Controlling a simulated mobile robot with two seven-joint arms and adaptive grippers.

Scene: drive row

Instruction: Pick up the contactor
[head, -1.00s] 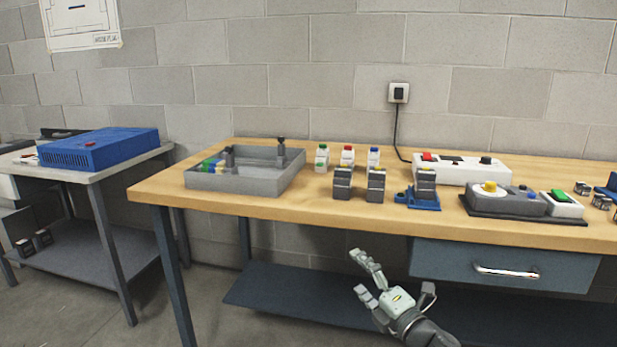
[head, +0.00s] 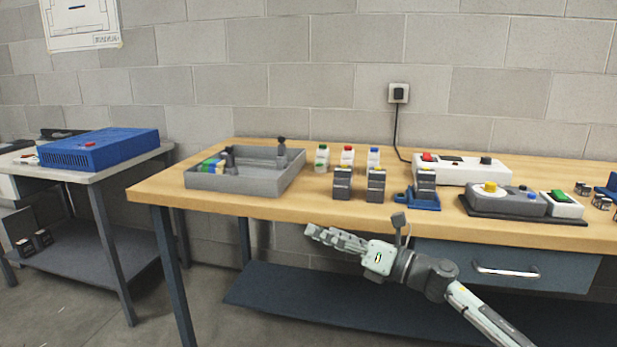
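Two dark grey block-shaped devices, which look like contactors, stand upright side by side near the table's front edge: a left one (head: 342,184) and a right one (head: 376,186). A similar dark grey device (head: 426,184) sits in a blue holder (head: 424,203) to their right. Which one the task means cannot be told. My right gripper (head: 308,232) is in front of the table, below the tabletop's front edge and apart from the devices. Its fingers point left and overlap from this side, so their opening is hidden. It holds nothing visible. My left gripper is out of view.
A grey tray (head: 236,182) with small parts stands on the wooden table (head: 300,211) at left. Small coloured-top parts (head: 347,157) stand behind the devices. A white box (head: 462,172) and a grey control box (head: 505,203) stand right. A drawer (head: 507,265) hangs below.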

